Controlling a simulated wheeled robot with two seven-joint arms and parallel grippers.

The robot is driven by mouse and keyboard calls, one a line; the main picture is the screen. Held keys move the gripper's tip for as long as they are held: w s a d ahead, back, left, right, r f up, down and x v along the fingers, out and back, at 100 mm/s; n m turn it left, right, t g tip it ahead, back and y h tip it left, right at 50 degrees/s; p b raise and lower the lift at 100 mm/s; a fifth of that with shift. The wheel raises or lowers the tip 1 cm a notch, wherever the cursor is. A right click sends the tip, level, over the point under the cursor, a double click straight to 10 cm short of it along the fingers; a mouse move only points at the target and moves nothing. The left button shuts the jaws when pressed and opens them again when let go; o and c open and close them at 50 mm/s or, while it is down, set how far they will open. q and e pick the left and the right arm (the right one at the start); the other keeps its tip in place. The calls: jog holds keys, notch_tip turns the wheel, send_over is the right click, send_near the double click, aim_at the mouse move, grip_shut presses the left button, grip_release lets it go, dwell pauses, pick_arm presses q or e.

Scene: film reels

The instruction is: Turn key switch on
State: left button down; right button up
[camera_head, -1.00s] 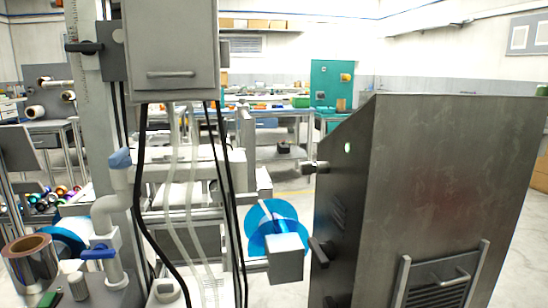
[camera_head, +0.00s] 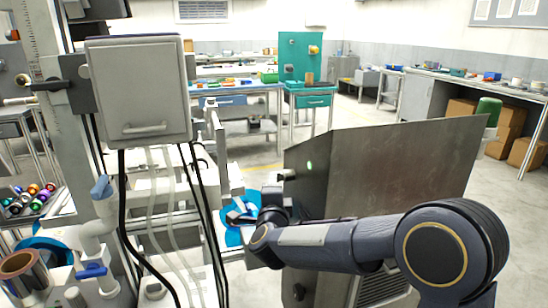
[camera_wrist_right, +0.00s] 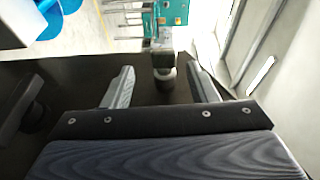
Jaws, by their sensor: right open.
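The key switch (camera_head: 287,175) sticks out from the narrow left face of the grey metal cabinet (camera_head: 390,160). In the right wrist view, the dark key switch (camera_wrist_right: 163,68) with a blocky head stands between and slightly beyond my fingertips. My right gripper (camera_wrist_right: 161,88) is open, its two grey fingers apart on either side of it, with no visible contact. In the head view my right gripper (camera_head: 271,200) is small and partly hidden, just below and left of the switch. My left gripper is not in view.
A green light (camera_head: 309,165) shows on the cabinet beside the switch. A dark lever (camera_head: 298,292) sits lower on the cabinet. A blue reel (camera_head: 234,232) and a machine with a grey box (camera_head: 140,90) stand to the left. Open floor lies behind.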

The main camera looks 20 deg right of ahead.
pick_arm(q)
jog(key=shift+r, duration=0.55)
pick_arm(e)
jog(key=w+d+m+h, duration=0.1)
jog(key=w+d, duration=0.1)
jog(key=w, duration=0.6)
jog(key=shift+d+r+m+h, duration=0.15)
jog(key=shift+d+m+h, duration=0.1)
jog(key=shift+m+h, duration=0.05)
jog(key=c, duration=1)
pick_arm(q)
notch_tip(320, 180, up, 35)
jog(key=p, duration=3.5)
jog(key=shift+p, duration=0.3)
pick_arm(e)
jog(key=shift+s+f+n+g+y, duration=0.15)
jog(key=shift+f+n+g+y, duration=0.3)
jog(key=shift+g, duration=1.4)
jog(key=shift+s+f+n+g+y, duration=0.15)
jog(key=shift+n+g, duration=0.55)
jog(key=shift+g, duration=1.2)
jog(key=shift+s+f+n+g+y, duration=0.25)
jog(key=shift+n+g, duration=0.3)
jog(key=shift+g, duration=1.3)
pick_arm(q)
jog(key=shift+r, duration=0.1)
